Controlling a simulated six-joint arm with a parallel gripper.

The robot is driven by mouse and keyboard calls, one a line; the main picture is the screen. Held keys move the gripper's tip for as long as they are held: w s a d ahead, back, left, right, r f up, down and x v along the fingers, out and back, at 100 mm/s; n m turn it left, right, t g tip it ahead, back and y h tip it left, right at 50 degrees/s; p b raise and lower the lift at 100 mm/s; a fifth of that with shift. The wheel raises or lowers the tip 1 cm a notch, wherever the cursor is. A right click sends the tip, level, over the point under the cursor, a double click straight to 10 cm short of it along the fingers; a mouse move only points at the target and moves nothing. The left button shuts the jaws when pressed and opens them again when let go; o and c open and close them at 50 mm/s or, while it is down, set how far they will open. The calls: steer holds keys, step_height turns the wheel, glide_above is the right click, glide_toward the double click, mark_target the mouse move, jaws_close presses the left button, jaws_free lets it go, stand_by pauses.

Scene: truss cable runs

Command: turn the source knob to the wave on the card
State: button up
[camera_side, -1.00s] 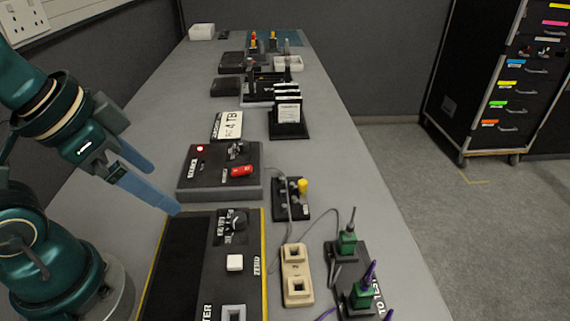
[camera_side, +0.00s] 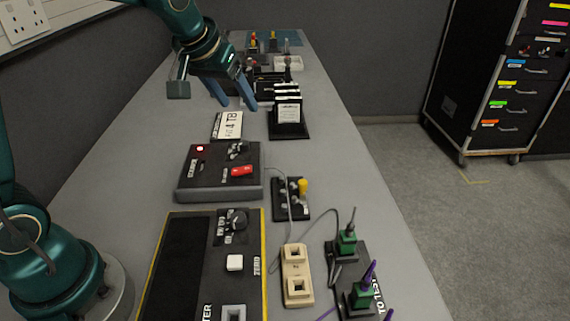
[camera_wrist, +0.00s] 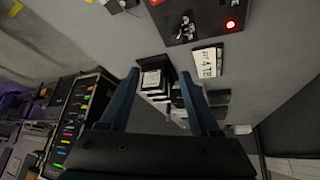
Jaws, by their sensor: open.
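My gripper (camera_side: 238,104) is open and empty above the bench behind the card. In the wrist view the card (camera_wrist: 207,61) and the box (camera_wrist: 205,15) lie beyond my open fingers.
A rack of upright cards (camera_side: 288,118) stands right of my gripper. The meter (camera_side: 240,285), with its own knob (camera_side: 236,220), is in front of the source box. A small block with a yellow plug (camera_side: 302,187) and cables are to the right.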

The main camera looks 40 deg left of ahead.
mark_target(243, 143)
steer(key=w+a+f, duration=0.1)
steer(key=f, duration=0.3)
steer(key=w+a+f+g, duration=0.1)
steer(key=f, duration=0.2)
steer(key=w+a+f+g, duration=0.1)
steer(key=a+f, duration=0.1)
steer(key=f, duration=0.2)
steer(key=shift+w+f+n, duration=0.25)
steer(key=shift+f+n, duration=0.05)
steer(key=shift+n, duration=0.1)
steer(key=shift+w+f, duration=0.15)
steer(key=shift+f, duration=0.25)
steer(key=shift+c, duration=0.3)
jaws_close()
